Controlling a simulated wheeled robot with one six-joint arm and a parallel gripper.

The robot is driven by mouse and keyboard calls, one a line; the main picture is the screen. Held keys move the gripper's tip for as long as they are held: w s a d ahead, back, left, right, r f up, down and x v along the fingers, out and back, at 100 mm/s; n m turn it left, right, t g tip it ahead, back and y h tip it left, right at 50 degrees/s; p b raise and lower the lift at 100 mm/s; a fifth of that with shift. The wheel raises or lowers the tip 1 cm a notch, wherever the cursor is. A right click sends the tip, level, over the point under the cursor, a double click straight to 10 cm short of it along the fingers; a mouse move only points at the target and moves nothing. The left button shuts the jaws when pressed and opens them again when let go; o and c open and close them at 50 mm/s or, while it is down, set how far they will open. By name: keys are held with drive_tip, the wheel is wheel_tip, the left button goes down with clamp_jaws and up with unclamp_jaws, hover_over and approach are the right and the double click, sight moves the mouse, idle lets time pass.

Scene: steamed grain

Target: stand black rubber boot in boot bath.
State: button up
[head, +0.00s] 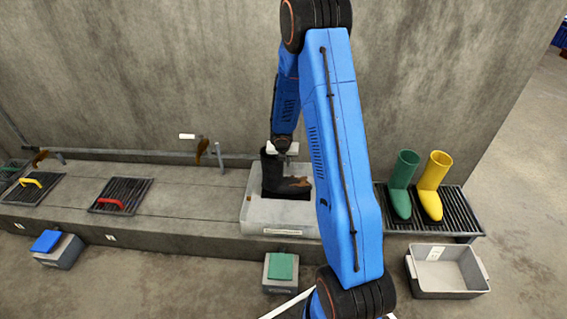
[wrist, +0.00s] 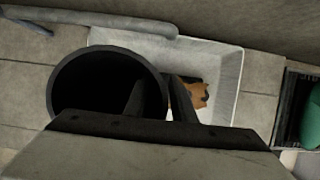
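The black rubber boot (head: 272,172) is upright, with a brown muddy patch on its toe pointing right in the head view. It is within the outline of the pale grey boot bath (head: 268,215); I cannot tell whether its sole touches the bath floor. In the wrist view the boot's round opening (wrist: 85,85) and brown toe (wrist: 198,94) show, with the white bath (wrist: 228,75) behind. My gripper (head: 283,147) is at the top of the boot shaft. One finger is inside the opening and one outside, shut on the shaft wall (wrist: 160,92).
Green (head: 402,185) and yellow (head: 433,185) boots stand on a slatted rack at right, above a grey crate (head: 447,272). Two dark grates with red (head: 110,203) and yellow (head: 31,182) handles lie at left. A pipe and brown-bristled brush (head: 202,148) are along the wall behind.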

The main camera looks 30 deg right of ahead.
drive_tip(key=shift+r, duration=0.1)
drive_tip(key=v, duration=1.2)
drive_tip(key=shift+r, duration=0.25)
drive_tip(key=s+a+r+m, duration=0.3)
drive_tip(key=s+r+m, duration=0.4)
drive_tip(key=r, duration=0.2)
drive_tip(key=s+a+r+m, duration=0.3)
drive_tip(key=s+r+m, duration=0.3)
drive_tip(key=s+r, duration=0.15)
drive_tip(key=s+a+r+m+y, duration=0.1)
drive_tip(key=s+a+r+m, duration=0.1)
drive_tip(key=s+m, duration=0.3)
drive_tip(key=s+a+r+m, duration=0.3)
drive_tip(key=s+a+m, duration=0.1)
drive_tip(key=s, duration=0.6)
drive_tip(key=s+a+r+m+t+y, duration=0.1)
drive_tip(key=s+a+r+m, duration=0.1)
drive_tip(key=s+a+m, duration=0.2)
drive_tip(key=s+m, duration=0.3)
drive_tip(key=s, duration=0.1)
drive_tip(key=shift+s+r+y, duration=0.15)
drive_tip(key=shift+r+y, duration=0.15)
drive_tip(key=shift+r, duration=0.1)
